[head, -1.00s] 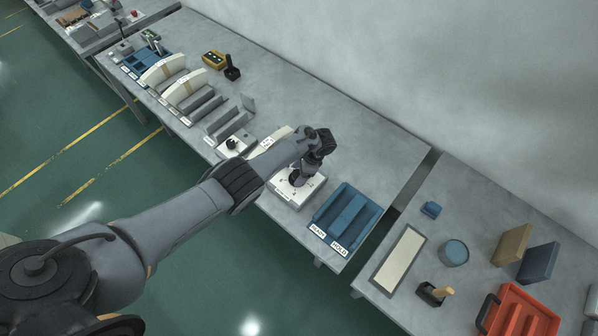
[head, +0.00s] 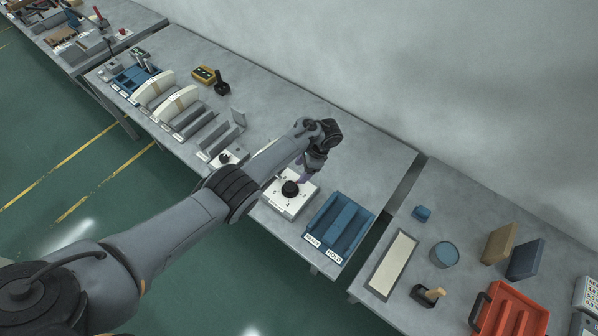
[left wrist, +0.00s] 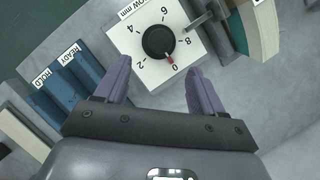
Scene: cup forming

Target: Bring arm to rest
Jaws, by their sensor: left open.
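My left gripper (head: 304,178) is open and empty, with its purple fingers just behind the white dial box (head: 283,207) in the head view. In the left wrist view the two fingers (left wrist: 158,72) are spread apart with nothing between them. The black round knob (head: 290,188) on the box is uncovered and apart from the fingers. It also shows in the left wrist view (left wrist: 158,41), where its red pointer is at 0. My right gripper is in neither view.
A blue tray (head: 358,207) labelled READY and HOLD sits right of the dial box. Pale curved pieces and grey racks (head: 196,124) stand on the left. A second table holds an orange-red tray (head: 512,318) and several blocks. The bench behind my gripper is clear.

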